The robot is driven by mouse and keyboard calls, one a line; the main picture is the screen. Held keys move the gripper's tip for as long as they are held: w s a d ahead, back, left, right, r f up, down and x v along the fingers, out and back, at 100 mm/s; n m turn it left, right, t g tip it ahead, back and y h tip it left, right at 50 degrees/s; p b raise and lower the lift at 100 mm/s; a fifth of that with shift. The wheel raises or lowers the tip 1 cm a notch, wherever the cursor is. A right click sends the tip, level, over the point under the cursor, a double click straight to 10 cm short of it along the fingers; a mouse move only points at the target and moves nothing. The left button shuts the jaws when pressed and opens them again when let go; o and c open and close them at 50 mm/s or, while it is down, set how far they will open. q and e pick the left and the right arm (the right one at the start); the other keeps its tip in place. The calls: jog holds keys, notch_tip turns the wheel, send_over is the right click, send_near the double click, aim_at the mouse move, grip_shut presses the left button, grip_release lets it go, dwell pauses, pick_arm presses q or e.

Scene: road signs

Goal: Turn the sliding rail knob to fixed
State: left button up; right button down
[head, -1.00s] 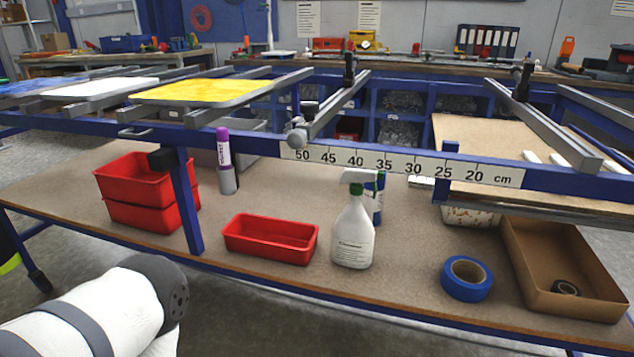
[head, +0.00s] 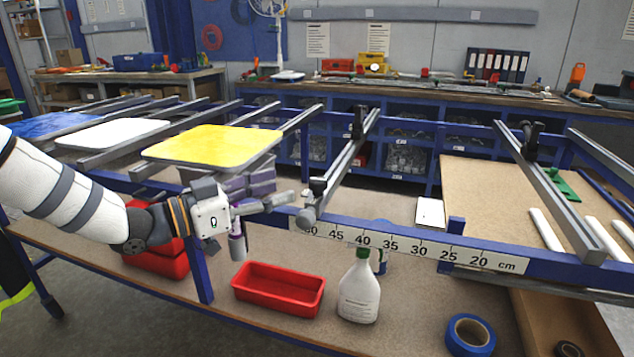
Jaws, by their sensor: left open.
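The sliding rail (head: 345,160) runs back from the bench's blue front beam, beside the cm scale (head: 420,247). My left gripper (head: 282,192) reaches in from the left, just left of the knob. Its fingers are open, pointing right, and look empty. A small gap seems to lie between the fingertips and the knob; the depth between them is hard to tell. My right gripper is not in view.
A yellow sign (head: 212,146) lies on the rails behind my left gripper. A second rail (head: 560,195) stands at the right.

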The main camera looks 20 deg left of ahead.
aim_at(313, 181)
pick_arm(q)
jog(key=x, duration=0.3)
jog(key=b+x, duration=0.1)
jog(key=x, duration=0.2)
jog(key=f+x, duration=0.1)
jog(key=x, duration=0.2)
jog(key=shift+w+d, duration=0.1)
jog(key=shift+w+d+r, duration=0.25)
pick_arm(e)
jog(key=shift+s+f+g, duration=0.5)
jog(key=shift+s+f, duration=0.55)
pick_arm(q)
jog(key=shift+c, duration=0.3)
